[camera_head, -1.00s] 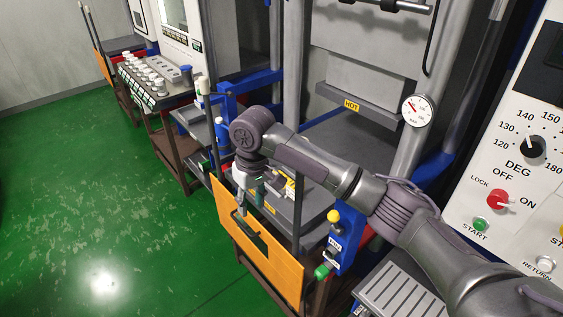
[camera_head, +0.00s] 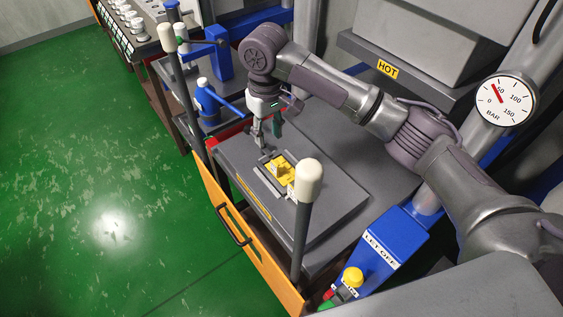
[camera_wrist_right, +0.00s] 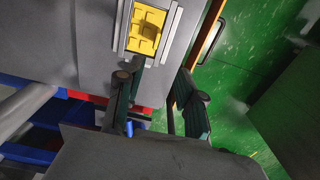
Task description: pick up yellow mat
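The yellow mat (camera_head: 285,172) is a small studded yellow piece in a grey frame on the grey plate (camera_head: 318,215) of the press. In the right wrist view the mat (camera_wrist_right: 147,31) lies beyond the fingertips, inside its pale metal frame. My right gripper (camera_head: 266,138) hangs just behind and to the left of the mat in the head view, above the plate. In the right wrist view its two dark fingers (camera_wrist_right: 156,82) are spread apart with nothing between them. My left gripper is not in view.
A post with a white cap (camera_head: 309,181) stands close to the right of the mat. An orange gate (camera_head: 236,228) runs along the front. A plate marked HOT (camera_head: 388,69) overhangs the back. A blue LET OFF box (camera_head: 383,245) stands at the right.

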